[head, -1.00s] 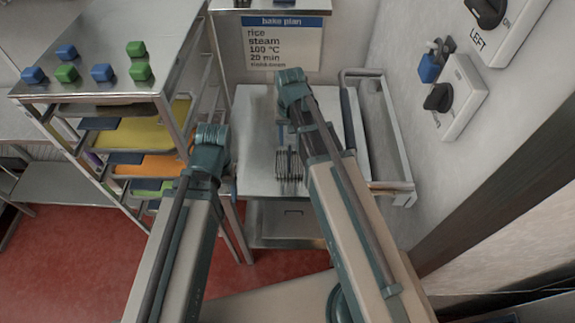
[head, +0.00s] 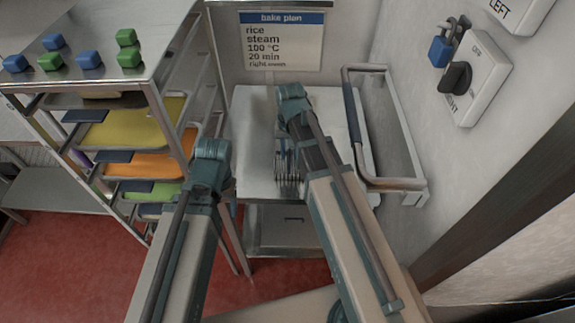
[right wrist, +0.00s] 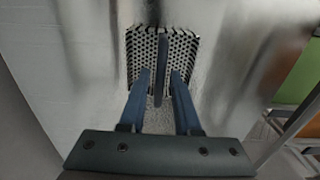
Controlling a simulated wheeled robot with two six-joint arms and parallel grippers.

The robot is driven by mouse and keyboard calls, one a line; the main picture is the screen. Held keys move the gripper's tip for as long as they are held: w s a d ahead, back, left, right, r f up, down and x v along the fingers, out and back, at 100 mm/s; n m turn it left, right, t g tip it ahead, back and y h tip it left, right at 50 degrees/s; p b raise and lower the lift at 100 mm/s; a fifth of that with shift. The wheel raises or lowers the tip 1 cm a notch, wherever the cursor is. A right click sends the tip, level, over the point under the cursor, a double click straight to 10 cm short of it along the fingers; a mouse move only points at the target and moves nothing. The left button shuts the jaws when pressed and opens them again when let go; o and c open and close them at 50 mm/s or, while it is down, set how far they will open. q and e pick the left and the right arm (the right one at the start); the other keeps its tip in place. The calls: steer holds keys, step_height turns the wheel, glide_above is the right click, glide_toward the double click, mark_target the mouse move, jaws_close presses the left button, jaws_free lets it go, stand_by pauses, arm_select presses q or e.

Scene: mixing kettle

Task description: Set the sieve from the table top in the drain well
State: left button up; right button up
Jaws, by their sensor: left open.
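The sieve (right wrist: 179,48) is a dark perforated square with an upright handle plate (right wrist: 161,65), lying on the shiny metal table top (right wrist: 85,65) in the right wrist view. My right gripper (right wrist: 160,80) has its two blue fingers apart, one on each side of the handle, with visible gaps. In the head view the sieve (head: 290,178) is partly covered by my right gripper (head: 284,155) and arm. My left gripper (head: 232,195) is over the table's left edge, mostly hidden by its own arm. I cannot make out the drain well.
A rack (head: 150,88) with coloured trays and several blue and green blocks stands left of the table. A metal handrail frame (head: 400,140) and wall with a dark knob (head: 455,78) are close on the right. A bake plan sign (head: 281,40) hangs behind.

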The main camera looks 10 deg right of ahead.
mark_target(290, 154)
jaws_close()
step_height(290, 154, up, 5)
steer(key=p, duration=0.5)
steer(key=shift+r, duration=0.1)
